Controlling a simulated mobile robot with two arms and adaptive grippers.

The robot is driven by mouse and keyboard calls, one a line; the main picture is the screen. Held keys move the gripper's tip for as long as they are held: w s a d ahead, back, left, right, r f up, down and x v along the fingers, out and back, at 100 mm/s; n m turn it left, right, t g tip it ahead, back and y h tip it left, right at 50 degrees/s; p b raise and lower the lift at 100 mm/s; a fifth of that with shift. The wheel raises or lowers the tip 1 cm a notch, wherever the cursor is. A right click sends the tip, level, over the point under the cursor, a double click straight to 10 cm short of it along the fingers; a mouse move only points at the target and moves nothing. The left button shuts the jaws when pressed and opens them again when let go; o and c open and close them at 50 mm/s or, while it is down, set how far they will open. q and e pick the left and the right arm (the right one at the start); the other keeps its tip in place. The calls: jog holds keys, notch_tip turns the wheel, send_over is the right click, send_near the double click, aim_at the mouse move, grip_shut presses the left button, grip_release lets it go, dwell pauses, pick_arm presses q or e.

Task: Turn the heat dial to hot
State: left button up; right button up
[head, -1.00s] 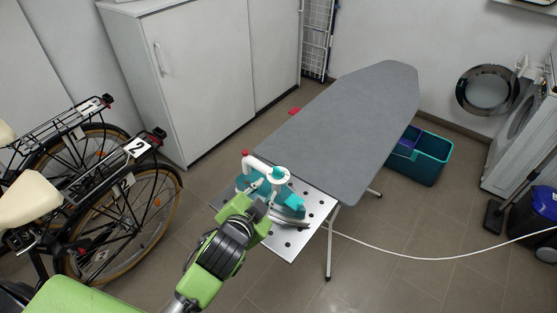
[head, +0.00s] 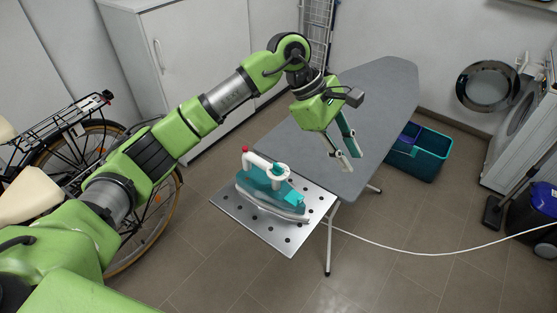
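A teal and white steam iron (head: 268,188) sits on the perforated metal plate (head: 250,229) at the near end of the ironing board. A small round white part with a teal centre (head: 281,170), on top at the right end of its handle, looks like the heat dial; its marks are too small to read. My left gripper (head: 350,159) is above the grey board, to the right of the iron and apart from it. Its two fingers point down, with a gap between them, and hold nothing. My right gripper is not in view.
The grey ironing board (head: 385,95) stretches to the back right. A white cord (head: 420,256) runs right from the plate. A teal bucket (head: 432,155) stands on the floor, a bicycle (head: 80,140) at left, a white cabinet (head: 180,60) behind, and a front-loading machine (head: 520,130) at right.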

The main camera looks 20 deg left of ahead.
pick_arm(q)
jog(key=w+a+y, duration=0.2)
jog(key=a+y, duration=0.1)
jog(key=a, duration=0.4)
notch_tip(320, 180, up, 3)
jog(key=y, duration=0.4)
send_over(278, 165)
notch_tip(278, 165, down, 12)
jog(key=p, duration=0.4)
jog(key=shift+p, duration=0.3)
jog(key=shift+f, duration=0.55)
grip_shut()
